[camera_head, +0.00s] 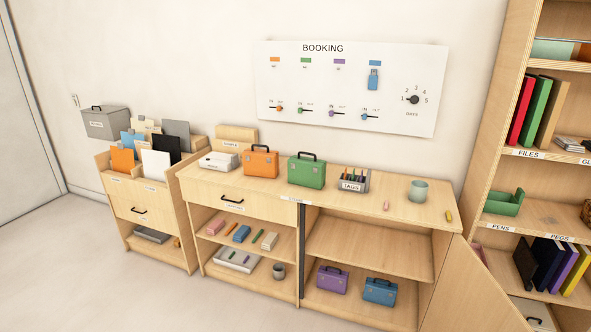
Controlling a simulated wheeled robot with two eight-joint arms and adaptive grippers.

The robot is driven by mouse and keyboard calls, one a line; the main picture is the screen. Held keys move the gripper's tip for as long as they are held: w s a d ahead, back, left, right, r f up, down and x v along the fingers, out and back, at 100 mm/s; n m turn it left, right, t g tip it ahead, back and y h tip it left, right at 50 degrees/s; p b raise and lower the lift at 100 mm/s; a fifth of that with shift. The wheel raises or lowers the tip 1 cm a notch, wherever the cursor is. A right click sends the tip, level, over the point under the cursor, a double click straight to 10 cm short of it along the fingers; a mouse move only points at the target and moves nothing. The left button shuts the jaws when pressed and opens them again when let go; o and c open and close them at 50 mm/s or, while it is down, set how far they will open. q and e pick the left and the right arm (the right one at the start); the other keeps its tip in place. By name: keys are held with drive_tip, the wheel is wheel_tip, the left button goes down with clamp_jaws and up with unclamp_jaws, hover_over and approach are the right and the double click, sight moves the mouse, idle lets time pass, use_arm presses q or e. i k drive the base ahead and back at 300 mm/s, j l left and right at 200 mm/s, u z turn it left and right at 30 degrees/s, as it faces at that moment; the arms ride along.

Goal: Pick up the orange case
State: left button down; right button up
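The orange case (261,162) stands upright on top of the long wooden cabinet, with its dark handle up. It is between a white box (219,161) on its left and a green case (306,171) on its right. Nothing covers its front. Neither of my grippers shows in the head view.
The cabinet top (330,201) also holds a tags holder (353,181) and a cup (418,190). A purple case (332,279) and a blue case (380,291) stand on the bottom shelf. A tall shelf (487,140) rises at the right. The floor (130,290) in front is clear.

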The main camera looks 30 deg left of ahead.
sight(257, 164)
drive_tip(key=i+j, duration=0.15)
drive_tip(key=j, duration=0.2)
drive_tip(key=i+j+z, duration=0.1)
drive_tip(key=j, duration=0.25)
drive_tip(key=i+j, duration=0.25)
drive_tip(key=j, duration=0.15)
drive_tip(key=i+j+z, duration=0.15)
drive_tip(key=j, duration=0.2)
drive_tip(key=i+j, duration=0.1)
drive_tip(key=j, duration=0.3)
drive_tip(key=i+j+z, duration=0.1)
drive_tip(key=j, duration=0.25)
drive_tip(key=i+j, duration=0.2)
drive_tip(key=j, duration=0.2)
